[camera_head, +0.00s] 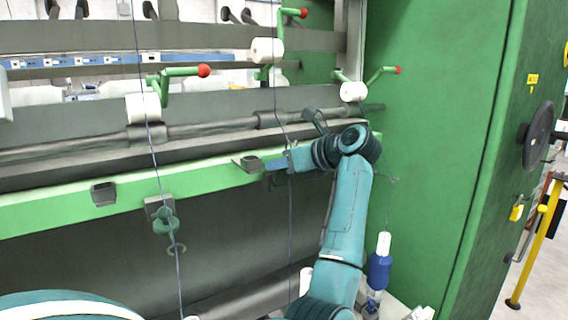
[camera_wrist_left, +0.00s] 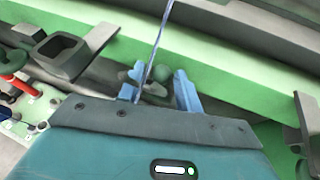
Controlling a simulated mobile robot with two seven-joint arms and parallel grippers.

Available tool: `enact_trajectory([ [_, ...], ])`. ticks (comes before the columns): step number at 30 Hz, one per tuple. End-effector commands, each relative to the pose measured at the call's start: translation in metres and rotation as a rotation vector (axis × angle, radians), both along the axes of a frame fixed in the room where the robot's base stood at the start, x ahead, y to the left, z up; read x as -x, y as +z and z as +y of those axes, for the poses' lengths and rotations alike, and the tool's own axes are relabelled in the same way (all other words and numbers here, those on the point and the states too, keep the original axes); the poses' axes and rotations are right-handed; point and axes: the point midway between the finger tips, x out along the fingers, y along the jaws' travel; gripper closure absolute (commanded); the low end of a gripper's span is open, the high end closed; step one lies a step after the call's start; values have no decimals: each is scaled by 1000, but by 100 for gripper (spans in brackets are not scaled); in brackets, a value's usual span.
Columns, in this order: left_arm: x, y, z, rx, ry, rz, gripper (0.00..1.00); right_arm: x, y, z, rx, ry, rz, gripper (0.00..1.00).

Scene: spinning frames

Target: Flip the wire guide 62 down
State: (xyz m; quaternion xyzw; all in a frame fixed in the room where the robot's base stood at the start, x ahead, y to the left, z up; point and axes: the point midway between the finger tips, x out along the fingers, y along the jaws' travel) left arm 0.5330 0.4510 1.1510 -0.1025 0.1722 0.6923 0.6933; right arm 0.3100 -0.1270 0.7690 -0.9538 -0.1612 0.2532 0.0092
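My left gripper (camera_head: 277,165) is at the front of the green rail (camera_head: 130,205). In the left wrist view its two blue fingers (camera_wrist_left: 158,90) are apart. A small rounded green-grey piece (camera_wrist_left: 161,73), apparently a wire guide, sits between the fingers, partly hidden behind the gripper body. I cannot tell whether the fingers touch it. A thread (camera_wrist_left: 153,52) runs down past it. Another green wire guide (camera_head: 165,222) hangs below the rail further left, with a thread through its area. No number is readable. My right gripper is not in view.
Dark brackets stick out from the rail, one left of the gripper (camera_head: 248,163) and one further left (camera_head: 103,194). White bobbins (camera_head: 267,51) and red-tipped green handles (camera_head: 190,72) are above. A green side panel (camera_head: 440,130) closes the right side. A blue-and-white spool (camera_head: 379,268) is lower right.

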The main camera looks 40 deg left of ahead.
Motion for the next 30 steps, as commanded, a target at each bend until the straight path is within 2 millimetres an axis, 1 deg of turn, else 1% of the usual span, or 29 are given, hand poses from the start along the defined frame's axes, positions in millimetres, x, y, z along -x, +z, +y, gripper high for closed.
enact_trajectory([
  [1,-1,-1,-1,1,-5,0,73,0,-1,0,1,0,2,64],
  [11,-2,-1,-1,2,-8,0,100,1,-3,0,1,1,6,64],
  [20,-3,-3,-2,-4,-11,-2,100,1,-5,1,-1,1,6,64],
  [26,-3,-9,-3,-59,-12,-19,100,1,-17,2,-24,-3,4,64],
  [30,-3,-14,-4,-140,-12,-42,100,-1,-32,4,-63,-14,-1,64],
])
